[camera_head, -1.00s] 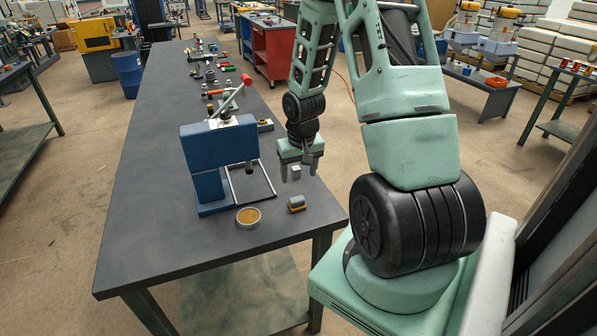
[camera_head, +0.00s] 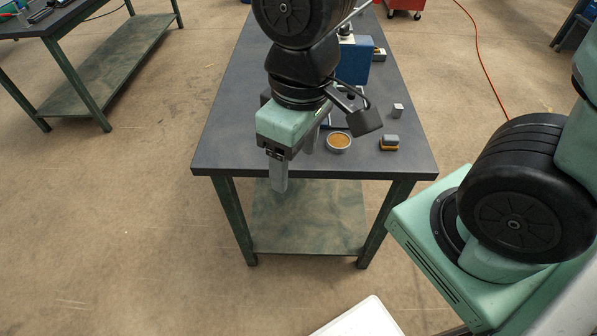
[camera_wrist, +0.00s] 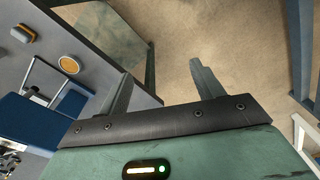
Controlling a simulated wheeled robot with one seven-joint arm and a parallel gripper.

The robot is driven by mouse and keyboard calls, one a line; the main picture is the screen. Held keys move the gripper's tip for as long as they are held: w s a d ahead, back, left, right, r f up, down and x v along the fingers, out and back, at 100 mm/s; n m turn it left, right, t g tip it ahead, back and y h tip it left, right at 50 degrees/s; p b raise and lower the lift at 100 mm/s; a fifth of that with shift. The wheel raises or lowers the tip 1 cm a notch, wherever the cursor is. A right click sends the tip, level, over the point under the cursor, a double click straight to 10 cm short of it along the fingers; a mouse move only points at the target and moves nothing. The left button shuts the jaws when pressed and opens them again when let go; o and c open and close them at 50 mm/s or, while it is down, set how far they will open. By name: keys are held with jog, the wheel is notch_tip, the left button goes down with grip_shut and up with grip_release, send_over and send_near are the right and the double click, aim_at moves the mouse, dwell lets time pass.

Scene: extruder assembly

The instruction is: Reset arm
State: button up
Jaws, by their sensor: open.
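My gripper (camera_head: 294,168) is open and empty at the table's near edge in the head view. Its two fingers hang apart, with bare floor between and beyond them in the wrist view (camera_wrist: 162,72). A small grey metal block (camera_head: 398,110) stands alone on the dark table (camera_head: 228,140), right of my gripper. A round dish with orange-brown contents (camera_head: 339,142) and an orange-and-grey piece (camera_head: 389,142) lie near the front edge.
The orange-topped dish (camera_wrist: 69,64) and the press (camera_wrist: 25,125) show left in the wrist view. Another workbench (camera_head: 100,50) stands at the upper left. A red cabinet (camera_head: 405,5) is at the back. Open floor lies left of the table.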

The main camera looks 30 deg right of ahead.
jog(key=shift+n, duration=0.8)
jog(key=s, duration=0.1)
jog(key=s+a, duration=0.1)
jog(key=s+a+r, duration=0.1)
jog(key=s, duration=0.1)
jog(key=shift+f, duration=0.1)
jog(key=shift+f+b, duration=0.65)
jog(key=shift+b, duration=0.1)
jog(key=shift+c, duration=0.5)
